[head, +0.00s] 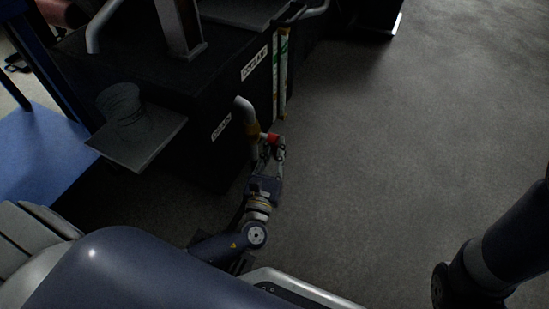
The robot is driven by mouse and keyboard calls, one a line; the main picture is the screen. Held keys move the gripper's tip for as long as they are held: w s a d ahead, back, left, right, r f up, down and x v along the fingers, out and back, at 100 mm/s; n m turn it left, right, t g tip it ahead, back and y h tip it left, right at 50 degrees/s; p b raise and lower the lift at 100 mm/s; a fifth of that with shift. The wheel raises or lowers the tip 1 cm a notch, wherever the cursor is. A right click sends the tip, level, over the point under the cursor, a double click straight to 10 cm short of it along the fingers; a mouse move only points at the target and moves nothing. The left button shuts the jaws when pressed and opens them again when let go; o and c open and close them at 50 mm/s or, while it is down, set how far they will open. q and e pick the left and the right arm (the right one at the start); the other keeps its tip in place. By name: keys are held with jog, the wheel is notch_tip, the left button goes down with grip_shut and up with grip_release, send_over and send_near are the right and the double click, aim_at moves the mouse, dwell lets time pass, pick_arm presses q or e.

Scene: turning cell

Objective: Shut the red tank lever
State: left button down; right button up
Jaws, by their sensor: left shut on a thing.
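The red tank lever (273,138) is a small red handle beside a brass-coloured valve (253,129) on a pale bent pipe (243,104). The pipe stands at the front corner of the dark coolant tank (205,155). My left gripper (272,147) is at the lever and shut on it, with the red end showing at its fingertips. The fingers hide part of the lever, and its exact angle is hard to tell. My right arm shows at the lower right, but its gripper is not in view.
A grey shelf plate (150,150) with a see-through mesh cylinder (120,104) juts from the tank's left. A sight gauge with a yellow-green strip (283,70) stands just behind the valve. A blue platform (40,150) lies at left. The grey floor (400,150) to the right is clear.

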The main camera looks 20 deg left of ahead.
pick_arm(q)
jog(key=b, duration=0.2)
jog(key=t+b, duration=0.1)
jog(key=b, duration=0.1)
jog(key=shift+w+f+t+y, duration=0.25)
jog(key=shift+w+t+y, duration=0.05)
jog(key=shift+w, duration=0.1)
jog(key=shift+w+r+n+t+b, duration=0.2)
jog(key=shift+r+n+t+b, duration=0.15)
jog(key=shift+b, duration=0.2)
jog(key=shift+w+d+r+n+t+y+b, duration=0.1)
jog(key=shift+w+r+n+t+y+b, duration=0.1)
jog(key=shift+t+y, duration=0.25)
jog(key=shift+w+r+n+t+y+b, duration=0.15)
jog(key=shift+t+y, duration=0.1)
jog(key=shift+t, duration=0.25)
jog(key=c, duration=1.6)
grip_release()
jog(key=shift+o, duration=0.2)
jog(key=shift+f, duration=0.1)
jog(key=v, duration=0.7)
jog(key=shift+s+f, duration=0.15)
jog(key=shift+s, duration=0.05)
